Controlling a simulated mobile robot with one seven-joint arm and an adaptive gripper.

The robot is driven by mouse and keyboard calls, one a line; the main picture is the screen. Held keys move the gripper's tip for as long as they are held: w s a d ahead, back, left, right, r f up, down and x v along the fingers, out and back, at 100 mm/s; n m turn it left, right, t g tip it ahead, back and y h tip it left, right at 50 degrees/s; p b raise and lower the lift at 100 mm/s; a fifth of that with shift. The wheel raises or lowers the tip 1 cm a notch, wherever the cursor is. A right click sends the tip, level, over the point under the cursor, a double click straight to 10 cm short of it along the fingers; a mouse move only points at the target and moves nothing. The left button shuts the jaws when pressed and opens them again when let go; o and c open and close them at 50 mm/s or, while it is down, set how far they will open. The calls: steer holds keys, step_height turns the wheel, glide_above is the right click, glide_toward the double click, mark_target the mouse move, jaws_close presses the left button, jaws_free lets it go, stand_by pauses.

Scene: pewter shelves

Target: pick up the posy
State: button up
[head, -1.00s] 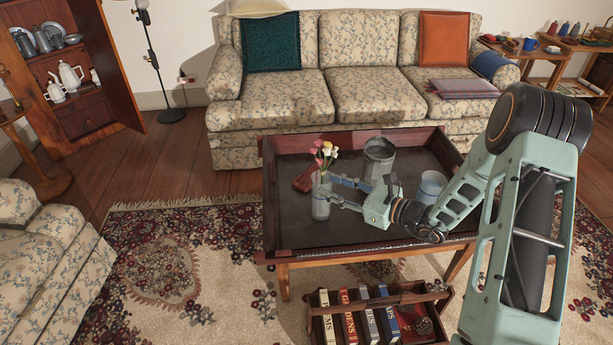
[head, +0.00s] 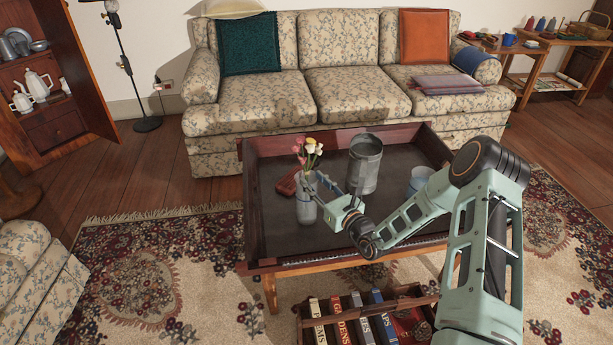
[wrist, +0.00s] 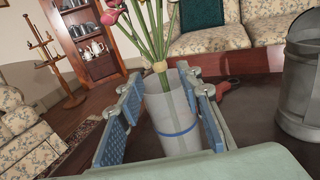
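The posy (head: 308,150) is a bunch of pink, white and yellow flowers on green stems, standing upright in a clear vase (head: 306,210) near the left side of the dark tray-topped table (head: 345,257). In the wrist view the posy (wrist: 155,40) has a pale tie around its stems just above the rim, and the vase (wrist: 182,138) has a blue band. My gripper (wrist: 162,80) is open, its blue-padded fingers on either side of the vase's upper part, with a visible gap on the left. The flower tops are partly cut off in the wrist view.
A grey metal bucket (head: 364,165) and a pale cup (head: 420,178) stand to the right on the table. A reddish-brown object (head: 287,184) lies behind the vase. The table has raised walls. A book caddy (head: 350,300) is in front, a sofa (head: 320,95) behind.

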mark_target(308, 175)
steer(key=b+x, duration=0.1)
steer(key=x, duration=0.3)
steer(key=shift+w+a, duration=0.15)
steer(key=shift+w, duration=0.15)
steer(key=shift+c, duration=0.3)
jaws_close()
